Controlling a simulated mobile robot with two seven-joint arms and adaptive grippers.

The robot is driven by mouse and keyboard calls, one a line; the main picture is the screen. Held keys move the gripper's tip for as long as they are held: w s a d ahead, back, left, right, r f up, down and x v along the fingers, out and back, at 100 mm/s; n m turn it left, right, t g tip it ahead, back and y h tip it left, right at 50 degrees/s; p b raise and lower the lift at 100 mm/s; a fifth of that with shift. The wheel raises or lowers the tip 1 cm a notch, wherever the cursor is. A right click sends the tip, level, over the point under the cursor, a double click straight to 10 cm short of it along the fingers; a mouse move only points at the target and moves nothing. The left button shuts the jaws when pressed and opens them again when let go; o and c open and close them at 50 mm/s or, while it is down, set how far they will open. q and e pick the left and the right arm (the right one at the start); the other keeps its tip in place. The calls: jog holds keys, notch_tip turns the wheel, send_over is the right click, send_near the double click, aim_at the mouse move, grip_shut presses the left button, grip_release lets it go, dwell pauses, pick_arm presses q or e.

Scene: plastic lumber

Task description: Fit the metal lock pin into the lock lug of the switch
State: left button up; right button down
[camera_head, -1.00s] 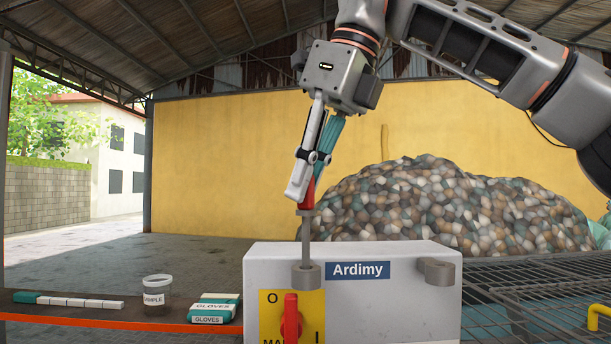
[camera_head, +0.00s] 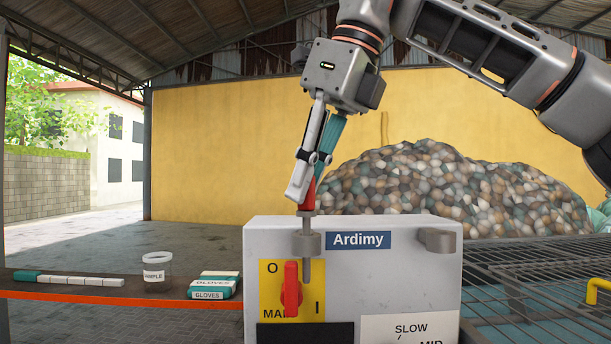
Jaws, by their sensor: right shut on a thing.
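The metal lock pin (camera_head: 306,221) has a red grip and a grey shaft. My right gripper (camera_head: 309,190) is shut on its red grip. The pin is upright, and its shaft passes down through the left lock lug (camera_head: 307,243) of the switch box (camera_head: 262,235). The lower shaft shows below the lug, in front of the yellow plate. The pin's collar is a little above the lug, with a gap of bare shaft between. The red switch knob (camera_head: 291,290) stands vertical, just left of the shaft's lower end. My left gripper is not in view.
A second grey lug (camera_head: 437,241) is at the box's upper right. Left of the box, a shelf (camera_head: 105,289) holds a sample cup (camera_head: 157,273), gloves packs (camera_head: 214,285) and a white-and-teal strip (camera_head: 80,281). A metal mesh (camera_head: 530,270) lies to the right.

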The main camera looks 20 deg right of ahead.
jog(key=shift+f+b, duration=0.45)
jog(key=shift+f, duration=0.55)
jog(key=c, duration=2)
grip_release()
jog(key=v, duration=1.2)
jog(key=shift+w, duration=0.1)
jog(key=shift+f, duration=0.1)
